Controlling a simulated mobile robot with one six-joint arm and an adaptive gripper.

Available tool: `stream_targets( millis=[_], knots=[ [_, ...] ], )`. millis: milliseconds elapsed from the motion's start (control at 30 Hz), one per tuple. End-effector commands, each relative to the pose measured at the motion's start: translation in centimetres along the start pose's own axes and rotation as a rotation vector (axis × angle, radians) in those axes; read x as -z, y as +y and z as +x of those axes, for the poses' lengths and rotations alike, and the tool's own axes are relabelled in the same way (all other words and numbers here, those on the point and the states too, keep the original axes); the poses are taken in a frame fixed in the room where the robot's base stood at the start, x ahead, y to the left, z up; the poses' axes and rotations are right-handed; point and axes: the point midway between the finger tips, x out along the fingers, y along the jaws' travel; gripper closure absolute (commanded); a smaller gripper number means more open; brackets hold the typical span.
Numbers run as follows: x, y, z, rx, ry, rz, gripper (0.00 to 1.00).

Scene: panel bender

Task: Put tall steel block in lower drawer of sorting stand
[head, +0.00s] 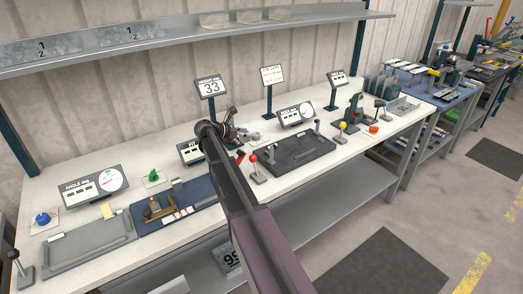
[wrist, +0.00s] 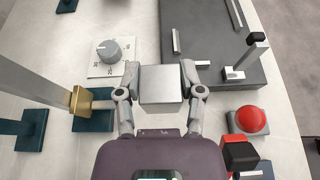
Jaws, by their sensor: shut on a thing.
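A steel block (wrist: 161,80) with a flat, bright square face sits between the two fingers of my gripper (wrist: 162,92) in the wrist view. The fingers close on its left and right sides. Its height cannot be judged from this angle. In the head view my gripper (head: 242,134) is over the middle of the long bench, mostly behind my arm, and the block cannot be made out clearly there. I cannot surely pick out the sorting stand or its lower drawer in either view.
The wrist view shows a dial knob (wrist: 109,51), a dark plate (wrist: 213,45), a red ball (wrist: 251,120) and a brass-coloured piece (wrist: 82,100) close around the gripper. In the head view, a blue-topped table (head: 440,98) with parts stands beyond the white bench (head: 350,152). Floor in front is open.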

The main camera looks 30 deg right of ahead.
Motion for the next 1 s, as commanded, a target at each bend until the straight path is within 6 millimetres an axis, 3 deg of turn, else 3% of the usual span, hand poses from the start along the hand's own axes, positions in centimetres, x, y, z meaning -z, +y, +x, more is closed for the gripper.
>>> stream_targets(
  millis=[500,1000],
  knots=[
    [4.6,0.0,1.8,-0.001,-0.001,-0.001,1.0],
    [5.2,0.1,2.0,-0.002,-0.001,-0.001,1.0]
  ],
)
